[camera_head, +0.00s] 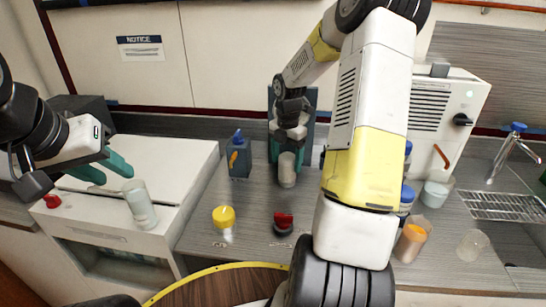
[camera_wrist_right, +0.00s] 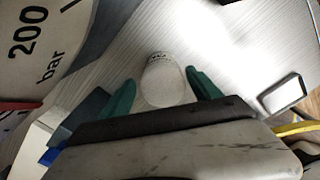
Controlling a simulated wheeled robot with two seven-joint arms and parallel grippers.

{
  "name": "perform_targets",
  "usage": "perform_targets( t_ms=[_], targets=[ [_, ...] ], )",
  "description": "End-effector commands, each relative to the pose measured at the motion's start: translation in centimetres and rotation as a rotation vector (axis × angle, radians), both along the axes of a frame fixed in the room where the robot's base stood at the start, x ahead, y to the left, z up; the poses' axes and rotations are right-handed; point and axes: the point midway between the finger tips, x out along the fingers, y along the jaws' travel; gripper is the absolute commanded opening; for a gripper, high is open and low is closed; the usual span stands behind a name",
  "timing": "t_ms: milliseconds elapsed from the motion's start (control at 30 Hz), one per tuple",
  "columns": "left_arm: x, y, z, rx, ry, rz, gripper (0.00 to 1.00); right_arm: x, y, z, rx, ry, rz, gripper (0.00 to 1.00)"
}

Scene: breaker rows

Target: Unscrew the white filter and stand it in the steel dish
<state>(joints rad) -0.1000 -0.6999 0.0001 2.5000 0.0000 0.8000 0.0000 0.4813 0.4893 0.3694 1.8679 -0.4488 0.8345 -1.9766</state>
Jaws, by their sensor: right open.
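A whitish cylinder, which looks like the white filter (camera_head: 287,175), is upright at the middle back of the counter in front of a dark blue-grey plate (camera_head: 311,110). My right gripper (camera_head: 287,155) reaches down over it with open teal fingers. In the right wrist view the filter's round pale end (camera_wrist_right: 162,85), with small print, lies between the two fingers of the right gripper (camera_wrist_right: 163,90), with narrow gaps showing. My left gripper (camera_head: 104,168) is open and empty at the left. I cannot make out the steel dish; my right arm hides part of the counter.
A clear cylinder (camera_head: 140,205) stands on the white cabinet (camera_head: 180,157), below my left gripper. Yellow (camera_head: 223,216) and red (camera_head: 284,221) knobs and a blue-grey block (camera_head: 239,160) occupy the counter. Cups (camera_head: 411,240) and a sink rack (camera_head: 500,206) lie right.

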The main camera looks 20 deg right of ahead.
Motion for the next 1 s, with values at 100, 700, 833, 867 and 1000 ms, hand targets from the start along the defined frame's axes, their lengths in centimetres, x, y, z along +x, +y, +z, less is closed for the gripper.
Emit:
perform_targets(
  t_ms=[100, 700, 833, 867, 1000],
  targets=[
    [0.00, 0.00, 0.00, 0.000, 0.000, 0.000, 0.36, -0.08, -0.06, 0.02, -0.001, 0.001, -0.215, 0.72],
    [-0.01, 0.00, 0.01, 0.000, 0.000, 0.000, 0.36, -0.22, -0.17, -0.04, 0.001, 0.004, -1.298, 0.72],
    [-0.01, 0.00, 0.01, 0.000, 0.000, 0.000, 0.36, -0.23, -0.22, -0.05, 0.002, 0.004, -1.445, 0.72],
    [-0.01, 0.00, 0.01, 0.000, 0.000, 0.000, 0.36, -0.22, -0.21, -0.05, 0.002, 0.003, -1.462, 0.72],
    [0.00, 0.00, 0.00, 0.000, 0.000, 0.000, 0.36, -0.23, -0.22, -0.05, 0.003, 0.005, -1.484, 0.72]
  ],
)
